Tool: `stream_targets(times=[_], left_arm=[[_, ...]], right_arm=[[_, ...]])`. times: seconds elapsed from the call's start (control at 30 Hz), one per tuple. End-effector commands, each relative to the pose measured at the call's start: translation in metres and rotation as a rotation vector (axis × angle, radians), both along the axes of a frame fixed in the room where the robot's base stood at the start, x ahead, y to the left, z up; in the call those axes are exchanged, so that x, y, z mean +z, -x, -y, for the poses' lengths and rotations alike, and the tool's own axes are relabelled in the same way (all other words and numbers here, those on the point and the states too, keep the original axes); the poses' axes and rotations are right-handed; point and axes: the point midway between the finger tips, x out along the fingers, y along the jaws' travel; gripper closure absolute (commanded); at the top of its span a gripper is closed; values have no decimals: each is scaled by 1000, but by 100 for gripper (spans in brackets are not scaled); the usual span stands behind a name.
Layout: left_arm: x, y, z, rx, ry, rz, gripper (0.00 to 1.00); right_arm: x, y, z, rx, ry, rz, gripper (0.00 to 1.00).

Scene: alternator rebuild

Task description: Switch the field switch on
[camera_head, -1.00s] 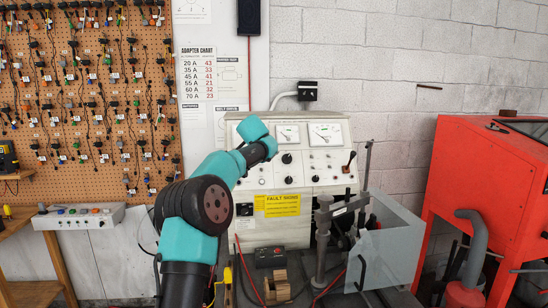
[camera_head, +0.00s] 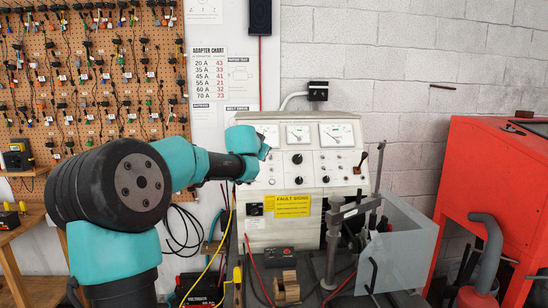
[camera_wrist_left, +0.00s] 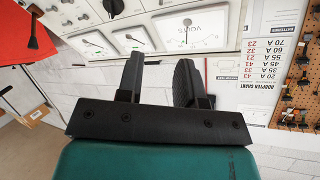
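The cream test bench panel (camera_head: 330,185) stands against the wall, with dials, black knobs (camera_head: 297,158), small switches and a lever (camera_head: 360,163) on its face. I cannot tell which control is the field switch or how it is set. My left gripper (camera_head: 266,150) is at the panel's upper left, covering part of it. In the left wrist view its two black fingers (camera_wrist_left: 158,82) are apart with nothing between them. A volts meter (camera_wrist_left: 190,28) lies beyond the fingertips. My right gripper is not in view.
A clamp stand (camera_head: 333,235) and a clear guard (camera_head: 402,250) stand before the panel's right part. A red cabinet (camera_head: 490,190) is at right. A pegboard of hanging connectors (camera_head: 90,80) is at left. Cables and a small black box (camera_head: 280,256) lie in front.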

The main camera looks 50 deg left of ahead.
Motion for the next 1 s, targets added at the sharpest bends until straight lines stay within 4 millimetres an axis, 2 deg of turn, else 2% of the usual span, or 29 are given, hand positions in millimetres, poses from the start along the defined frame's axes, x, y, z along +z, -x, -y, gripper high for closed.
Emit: stream_targets(times=[0.37, 1.0], left_arm=[[-4, -9, -6, 1, -1, -1, 66], [-35, -77, -52, 0, -1, -1, 66]], right_arm=[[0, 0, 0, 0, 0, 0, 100], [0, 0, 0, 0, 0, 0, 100]])
